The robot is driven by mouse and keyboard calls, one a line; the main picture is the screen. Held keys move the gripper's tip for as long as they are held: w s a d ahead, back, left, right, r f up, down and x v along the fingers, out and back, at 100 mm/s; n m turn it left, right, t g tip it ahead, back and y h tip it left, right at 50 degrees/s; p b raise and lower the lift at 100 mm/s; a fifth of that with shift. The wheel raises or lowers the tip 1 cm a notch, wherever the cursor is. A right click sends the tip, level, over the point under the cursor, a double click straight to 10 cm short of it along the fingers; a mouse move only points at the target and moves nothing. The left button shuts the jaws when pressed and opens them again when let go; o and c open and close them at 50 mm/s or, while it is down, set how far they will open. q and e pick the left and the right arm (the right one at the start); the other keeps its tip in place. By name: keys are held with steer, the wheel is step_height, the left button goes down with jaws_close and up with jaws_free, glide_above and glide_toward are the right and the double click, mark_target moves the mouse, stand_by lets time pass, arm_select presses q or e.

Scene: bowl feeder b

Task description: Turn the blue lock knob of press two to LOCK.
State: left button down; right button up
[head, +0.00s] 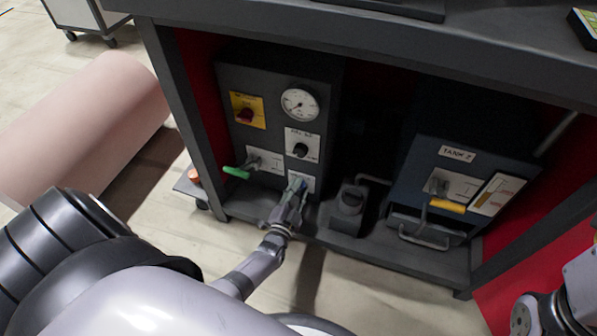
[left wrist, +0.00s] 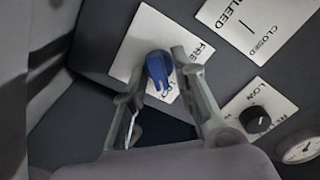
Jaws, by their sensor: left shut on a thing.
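The blue lock knob (left wrist: 158,66) sits on a white label plate (left wrist: 143,38) on a dark grey panel. My left gripper (left wrist: 160,78) is shut on the knob, with one finger on each side. The plate's letters are partly hidden by the fingers; "FRE" shows to the right and part of a second word below the knob. A small pale mark is on the knob's lower end in the left wrist view. In the head view, my left gripper (head: 294,194) is at the panel's lower right, and the knob is mostly hidden. My right gripper is not in view.

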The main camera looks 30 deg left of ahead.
arm_select(q)
steer(key=shift+w, duration=0.1)
steer(key=c, duration=1.6)
jaws_free()
steer(key=shift+c, duration=0.2)
